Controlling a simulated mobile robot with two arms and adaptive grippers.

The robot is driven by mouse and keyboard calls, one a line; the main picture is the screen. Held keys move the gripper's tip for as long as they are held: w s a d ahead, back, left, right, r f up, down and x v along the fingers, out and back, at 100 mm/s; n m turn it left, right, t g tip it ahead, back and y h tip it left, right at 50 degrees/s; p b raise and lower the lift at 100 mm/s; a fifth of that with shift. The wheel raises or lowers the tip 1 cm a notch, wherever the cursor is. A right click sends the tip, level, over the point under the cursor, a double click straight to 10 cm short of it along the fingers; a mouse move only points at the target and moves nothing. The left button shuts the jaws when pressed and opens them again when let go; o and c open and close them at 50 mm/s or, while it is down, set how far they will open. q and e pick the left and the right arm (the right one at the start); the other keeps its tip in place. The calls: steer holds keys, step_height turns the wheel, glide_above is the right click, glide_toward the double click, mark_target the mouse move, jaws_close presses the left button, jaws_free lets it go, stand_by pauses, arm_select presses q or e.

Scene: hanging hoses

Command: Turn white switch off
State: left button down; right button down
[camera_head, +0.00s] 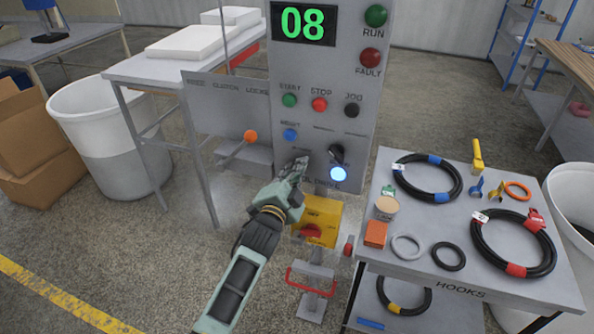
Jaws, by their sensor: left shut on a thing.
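The grey control panel (325,110) stands upright in the middle of the head view. My left gripper (300,165) reaches up to its lower left part, below the blue button (290,134). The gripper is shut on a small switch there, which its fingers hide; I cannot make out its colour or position. A black selector knob (337,154) and a lit bluish-white lamp (338,174) sit just right of the fingertips. My right gripper is out of view.
An orange-tipped lever (250,136) sticks out left of the panel. At right, a grey cart (470,290) carries coiled hoses (513,243) and small parts. A white bin (110,135) stands left.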

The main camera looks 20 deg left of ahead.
arm_select(q)
steer(key=shift+n, duration=0.6)
steer(key=shift+f, duration=0.1)
steer(key=c, duration=1.8)
jaws_free()
steer(key=shift+s, duration=0.1)
steer(key=s, duration=1.1)
steer(key=shift+s+a, duration=0.2)
steer(key=shift+s, duration=0.2)
